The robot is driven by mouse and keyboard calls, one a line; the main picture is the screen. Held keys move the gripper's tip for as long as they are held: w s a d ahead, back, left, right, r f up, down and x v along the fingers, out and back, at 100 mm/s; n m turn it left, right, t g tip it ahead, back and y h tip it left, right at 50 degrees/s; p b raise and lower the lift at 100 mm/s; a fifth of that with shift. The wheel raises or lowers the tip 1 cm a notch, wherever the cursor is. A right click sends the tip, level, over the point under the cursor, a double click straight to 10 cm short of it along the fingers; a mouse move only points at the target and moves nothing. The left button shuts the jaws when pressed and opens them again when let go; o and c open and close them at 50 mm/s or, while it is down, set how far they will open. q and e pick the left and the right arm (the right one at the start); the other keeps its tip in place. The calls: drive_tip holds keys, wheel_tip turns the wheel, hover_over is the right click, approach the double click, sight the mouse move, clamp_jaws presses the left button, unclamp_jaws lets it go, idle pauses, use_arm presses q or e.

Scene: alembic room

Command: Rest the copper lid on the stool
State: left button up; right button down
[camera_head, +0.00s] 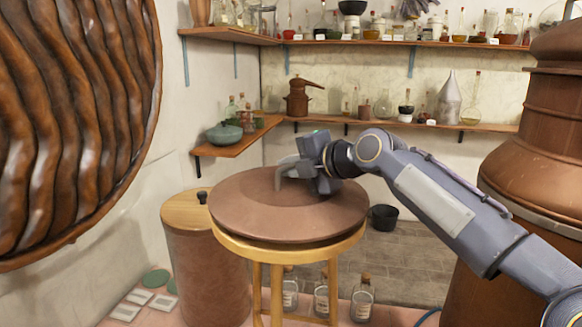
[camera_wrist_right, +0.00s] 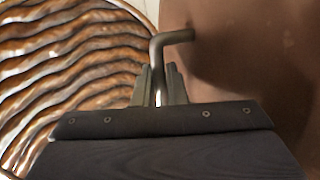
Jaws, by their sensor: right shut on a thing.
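The copper lid (camera_head: 255,218) is a wide, shallow brown disc at the middle of the head view. It lies over the top of the wooden stool (camera_head: 350,243), covering most of the seat; the seat's rim shows below it. Whether the lid touches the seat all round I cannot tell. My right gripper (camera_head: 290,177) is above the lid, shut on its bent grey handle. In the right wrist view the fingers (camera_wrist_right: 160,85) close on the handle (camera_wrist_right: 176,38), and the lid's brown surface (camera_wrist_right: 240,60) fills the right side. My left gripper is not in view.
A copper drum with a wooden top (camera_head: 180,212) stands close left of the stool. A large copper still (camera_head: 535,150) is at the right. Glass bottles (camera_head: 321,298) stand on the floor behind the stool. A corner shelf (camera_head: 238,145) and wall shelves hold glassware.

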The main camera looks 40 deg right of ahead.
idle(0.5)
drive_tip(key=c, duration=1.4)
unclamp_jaws()
drive_tip(key=shift+f, duration=0.15)
drive_tip(key=b+v, duration=0.1)
drive_tip(key=v, duration=0.7)
